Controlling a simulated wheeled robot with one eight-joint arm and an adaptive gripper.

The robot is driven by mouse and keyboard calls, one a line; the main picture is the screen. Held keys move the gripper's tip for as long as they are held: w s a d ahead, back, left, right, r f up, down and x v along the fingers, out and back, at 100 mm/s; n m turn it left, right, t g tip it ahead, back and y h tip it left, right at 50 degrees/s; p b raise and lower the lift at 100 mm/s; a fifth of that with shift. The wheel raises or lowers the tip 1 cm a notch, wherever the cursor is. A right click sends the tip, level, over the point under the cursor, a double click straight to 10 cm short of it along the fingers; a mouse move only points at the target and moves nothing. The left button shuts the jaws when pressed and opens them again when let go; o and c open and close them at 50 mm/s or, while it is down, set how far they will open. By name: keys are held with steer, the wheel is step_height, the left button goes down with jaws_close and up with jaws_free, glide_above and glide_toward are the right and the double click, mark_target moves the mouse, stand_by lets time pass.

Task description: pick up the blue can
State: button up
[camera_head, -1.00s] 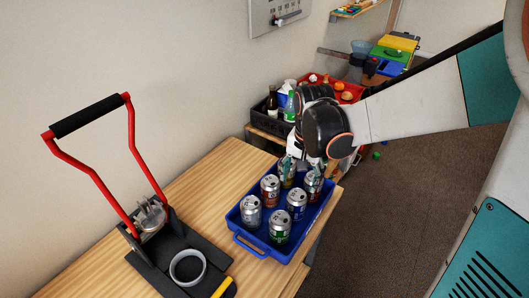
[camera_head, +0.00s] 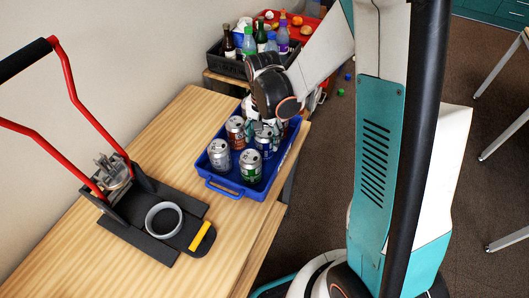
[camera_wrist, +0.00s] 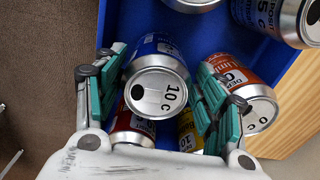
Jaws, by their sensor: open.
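The blue can (camera_head: 264,144) stands upright in the blue tray (camera_head: 225,187) on the wooden table. In the wrist view the blue can (camera_wrist: 157,92) shows its silver lid, marked "10c", between the two fingers. My gripper (camera_head: 263,129) is low over the tray. In the wrist view my open gripper (camera_wrist: 162,78) has one green-padded finger on each side of the blue can. I cannot tell whether either finger touches it. In the head view my gripper hides part of the tray's far end.
A green can (camera_head: 251,167), a silver can (camera_head: 219,155) and a brown-red can (camera_head: 235,132) stand close by. The wrist view shows an orange can (camera_wrist: 239,88) beside the right finger. A black can crusher (camera_head: 150,215) with red handle is at left. A bottle crate (camera_head: 226,66) stands behind.

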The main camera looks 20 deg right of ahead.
step_height(320, 180, down, 5)
steer(key=shift+d+f+b, duration=0.1)
steer(key=shift+d+b, duration=0.05)
steer(key=shift+b, duration=1.1)
steer(key=shift+s, duration=0.1)
steer(key=shift+c, duration=0.5)
steer(key=c, duration=0.4)
steer(key=shift+c, duration=0.2)
